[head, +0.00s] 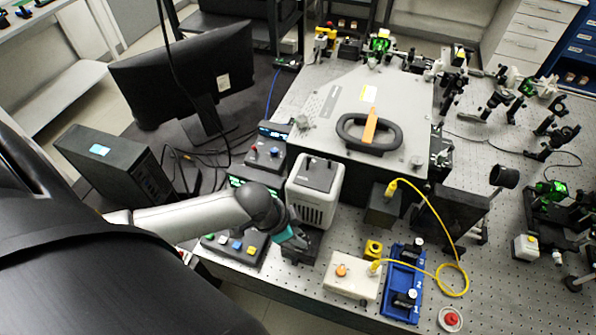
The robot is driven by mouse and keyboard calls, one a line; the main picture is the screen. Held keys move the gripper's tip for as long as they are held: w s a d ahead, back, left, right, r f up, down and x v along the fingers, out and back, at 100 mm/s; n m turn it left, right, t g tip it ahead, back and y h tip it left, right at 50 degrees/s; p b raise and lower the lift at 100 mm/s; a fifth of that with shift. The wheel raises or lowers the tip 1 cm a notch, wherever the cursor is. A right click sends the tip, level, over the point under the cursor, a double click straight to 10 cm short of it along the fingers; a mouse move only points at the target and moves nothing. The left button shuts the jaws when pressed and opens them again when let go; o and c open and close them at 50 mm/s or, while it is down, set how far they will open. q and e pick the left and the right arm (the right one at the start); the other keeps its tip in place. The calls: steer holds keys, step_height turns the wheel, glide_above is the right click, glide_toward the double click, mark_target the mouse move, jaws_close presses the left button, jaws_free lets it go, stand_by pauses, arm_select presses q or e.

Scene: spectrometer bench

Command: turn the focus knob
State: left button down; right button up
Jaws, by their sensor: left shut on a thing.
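My left arm comes in from the left, and my left gripper (301,241) points down at the front of the white lamp-like housing (318,192). The gripper is shut on a small part there, which I take to be the focus knob. The knob itself is hidden by the fingers and too small to make out, so I cannot tell its angle. A dark base block (309,253) sits right under and beside the fingertips. My right gripper is not in view.
Behind stands a large grey box (340,105) with a black handle (372,134). Control boxes (236,248) with buttons lie left of the gripper. To the right are a cream box (351,276), a blue tray (398,308), a yellow cable (436,222) and a red button (451,318).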

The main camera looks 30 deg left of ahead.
arm_select(q)
steer(key=shift+w+a+m+h, duration=0.1)
steer(key=shift+m+h, duration=0.3)
steer(key=shift+m, duration=0.7)
steer(key=shift+g, duration=0.3)
steer(key=c, duration=0.7)
jaws_free()
steer(key=shift+r, duration=0.1)
steer(key=v, duration=1.5)
